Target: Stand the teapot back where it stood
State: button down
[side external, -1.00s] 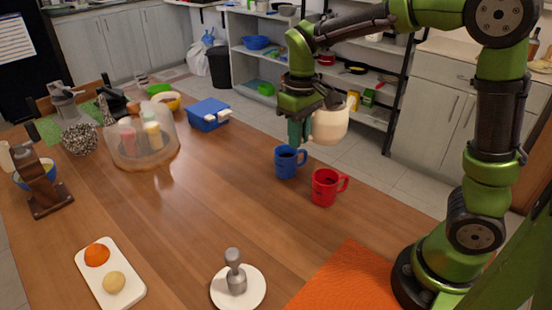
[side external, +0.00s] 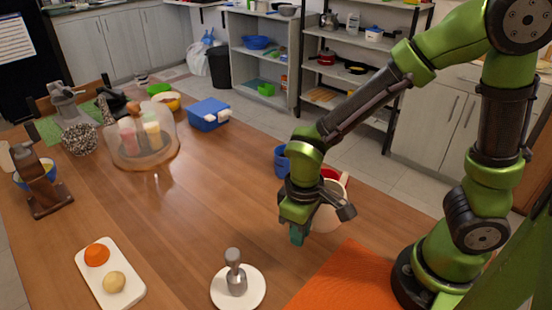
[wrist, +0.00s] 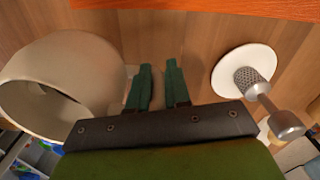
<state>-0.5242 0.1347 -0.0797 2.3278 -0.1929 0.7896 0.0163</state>
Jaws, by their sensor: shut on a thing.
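The teapot (side external: 327,216) is a cream, rounded vessel, partly covered by my gripper in the side external view. It also shows in the wrist view (wrist: 100,75) at the left, with its opening facing the left edge. My gripper (side external: 297,236) has green fingers and points down at the teapot's left side, over the front part of the table. In the wrist view its fingers (wrist: 158,82) are close together beside the pot's body. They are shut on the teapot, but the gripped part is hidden. I cannot tell whether its base touches the table.
A red mug (side external: 335,174) and a blue mug (side external: 281,161) stand just behind, partly hidden by my arm. A white plate (side external: 258,293) with a metal tool (side external: 236,278) lies at front left. An orange mat (side external: 345,280) lies to the front right. The wooden table's middle is clear.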

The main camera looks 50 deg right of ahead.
jog(key=w+a, duration=0.2)
jog(key=w, duration=0.3)
jog(key=w+a+f, duration=0.1)
jog(key=w+a, duration=0.1)
jog(key=w, duration=0.2)
jog(key=w+a, duration=0.2)
jog(key=w, duration=0.3)
jog(key=shift+w+a+f, duration=0.2)
jog(key=shift+w+a, duration=0.15)
jog(key=shift+a, duration=0.05)
jog(key=shift+f, duration=1.75)
jog(key=shift+f, duration=0.2)
jog(key=c, duration=1.1)
grip_release()
